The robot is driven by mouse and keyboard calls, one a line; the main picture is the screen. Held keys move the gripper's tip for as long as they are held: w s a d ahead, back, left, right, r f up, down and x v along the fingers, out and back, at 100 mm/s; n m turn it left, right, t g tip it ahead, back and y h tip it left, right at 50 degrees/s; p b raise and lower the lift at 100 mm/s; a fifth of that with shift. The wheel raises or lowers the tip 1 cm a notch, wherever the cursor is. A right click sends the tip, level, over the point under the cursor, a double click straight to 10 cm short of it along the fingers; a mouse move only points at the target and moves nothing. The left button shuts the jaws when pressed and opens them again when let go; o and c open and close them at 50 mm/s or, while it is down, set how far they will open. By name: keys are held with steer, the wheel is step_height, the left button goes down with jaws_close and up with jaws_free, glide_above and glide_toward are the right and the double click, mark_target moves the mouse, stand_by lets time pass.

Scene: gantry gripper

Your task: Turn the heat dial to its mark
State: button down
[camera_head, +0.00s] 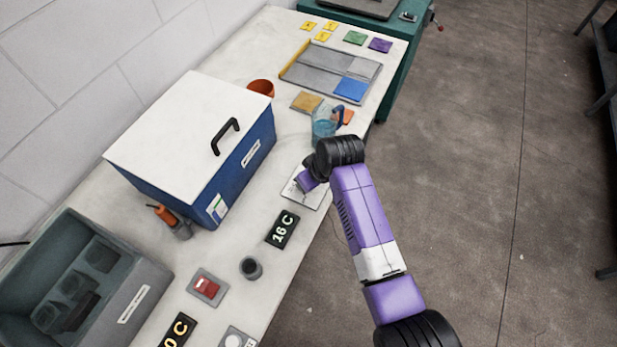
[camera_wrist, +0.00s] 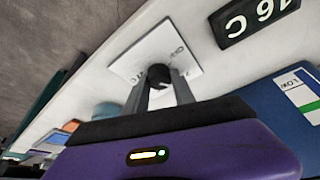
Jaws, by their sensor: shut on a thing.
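The heat dial is a black knob (camera_wrist: 158,74) on a white plate (camera_wrist: 128,66). In the head view the plate (camera_head: 317,199) lies near the table's right edge, and my arm hides the knob. My gripper (camera_wrist: 160,84) is shut on the knob, one grey finger on each side, pointing down at the plate. It also shows in the head view (camera_head: 304,184) as a purple end over the plate. There is small lettering on the plate; the mark and the knob's pointer are too small to make out.
A black "16 C" sign (camera_head: 282,229) lies beside the plate. A blue box with a white lid (camera_head: 190,125) stands to the left. A clear blue-tinted jug (camera_head: 322,127) stands close behind my wrist.

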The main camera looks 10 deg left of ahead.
stand_by(0.4)
steer(key=c, duration=1.1)
jaws_free()
steer(key=shift+o, duration=0.2)
steer(key=v, duration=0.8)
steer(key=shift+w+a+m, duration=0.1)
steer(key=shift+a+m, duration=0.05)
steer(key=shift+m, duration=0.15)
